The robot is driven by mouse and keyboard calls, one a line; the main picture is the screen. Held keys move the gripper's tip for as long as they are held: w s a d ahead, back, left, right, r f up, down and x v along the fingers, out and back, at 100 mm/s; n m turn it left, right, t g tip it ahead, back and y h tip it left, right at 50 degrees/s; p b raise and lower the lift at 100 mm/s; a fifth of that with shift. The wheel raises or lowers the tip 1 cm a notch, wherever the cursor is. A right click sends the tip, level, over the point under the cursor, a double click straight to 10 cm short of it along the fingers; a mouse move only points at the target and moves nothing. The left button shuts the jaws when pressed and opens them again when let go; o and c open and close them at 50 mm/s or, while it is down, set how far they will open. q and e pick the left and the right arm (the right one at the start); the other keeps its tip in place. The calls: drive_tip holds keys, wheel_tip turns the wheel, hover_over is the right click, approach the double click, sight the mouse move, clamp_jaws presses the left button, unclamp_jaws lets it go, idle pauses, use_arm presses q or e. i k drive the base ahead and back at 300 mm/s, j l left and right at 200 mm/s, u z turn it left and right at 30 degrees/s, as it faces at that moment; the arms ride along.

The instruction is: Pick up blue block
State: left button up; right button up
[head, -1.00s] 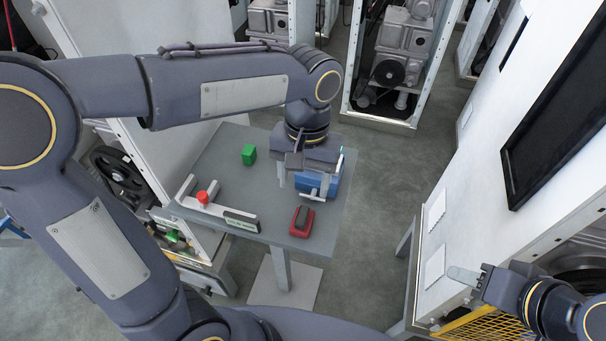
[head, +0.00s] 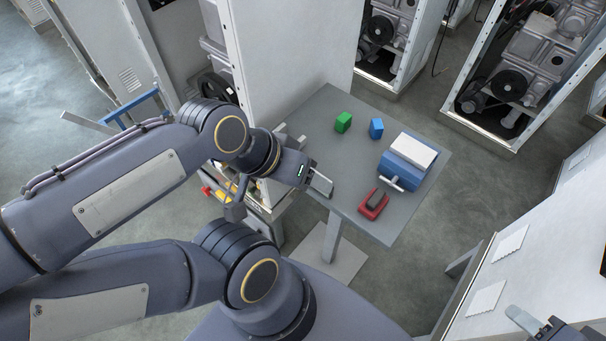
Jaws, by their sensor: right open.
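The small blue block (head: 376,129) stands upright on the grey table (head: 320,110), just right of the green block (head: 343,122). My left gripper (head: 321,184) is over the table's near left edge, lower left of the blue block and apart from it. One light finger shows; the other I cannot make out, so its opening is unclear. My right gripper (head: 520,319) is at the bottom right corner, partly cut off, open, away from the table. Nothing shows between its fingers.
A blue box with a white top and a handle (head: 408,160) stands on the table right of the blue block. A red and dark object (head: 374,204) lies near the front edge. White cabinets stand left and at the lower right.

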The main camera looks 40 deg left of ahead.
sight(376, 128)
drive_tip(key=j+u, duration=0.35)
drive_tip(key=i+j+u, duration=0.3)
drive_tip(key=j+u, duration=0.35)
